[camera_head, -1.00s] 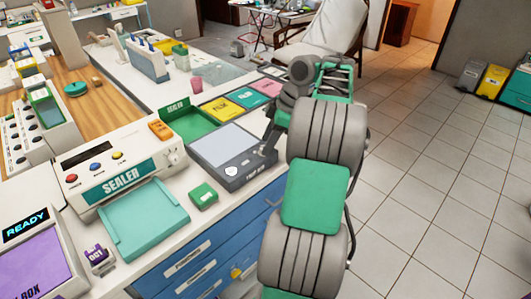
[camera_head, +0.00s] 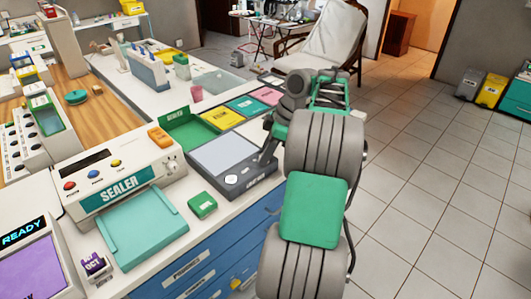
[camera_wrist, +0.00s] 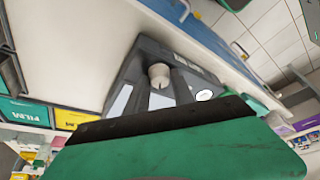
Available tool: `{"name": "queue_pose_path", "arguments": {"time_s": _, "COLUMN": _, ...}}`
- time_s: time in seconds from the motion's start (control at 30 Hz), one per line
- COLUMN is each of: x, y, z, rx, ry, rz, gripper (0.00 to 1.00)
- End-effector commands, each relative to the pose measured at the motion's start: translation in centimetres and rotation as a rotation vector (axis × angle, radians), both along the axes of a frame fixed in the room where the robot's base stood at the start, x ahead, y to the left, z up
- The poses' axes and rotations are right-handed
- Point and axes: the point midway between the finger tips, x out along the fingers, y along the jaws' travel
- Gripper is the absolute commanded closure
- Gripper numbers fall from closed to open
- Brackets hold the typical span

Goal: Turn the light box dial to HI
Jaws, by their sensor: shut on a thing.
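The light box (camera_head: 222,155) is a grey box with a pale panel, on the counter's right edge in the head view. My gripper (camera_head: 264,159) reaches down to the box's right front corner and hides the dial there. In the wrist view, the pale round dial (camera_wrist: 159,75) stands on the grey box, between the grey fingers of my gripper (camera_wrist: 155,88). The gripper is shut on the dial. The dial's pointer and any HI mark cannot be read.
The sealer (camera_head: 118,180) with its teal tray stands to the left. A small green box (camera_head: 202,206) lies in front of the light box. Coloured film bins (camera_head: 220,117) sit behind it. Blue drawers (camera_head: 215,255) are below the counter; open tiled floor lies to the right.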

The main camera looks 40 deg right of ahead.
Motion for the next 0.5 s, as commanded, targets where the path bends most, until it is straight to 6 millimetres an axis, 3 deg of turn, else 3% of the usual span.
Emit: {"name": "queue_pose_path", "arguments": {"time_s": 0.5, "x": -0.06, "y": 0.07, "z": -0.18, "rx": 0.0, "ry": 0.0, "rz": -0.054, "gripper": 1.0}}
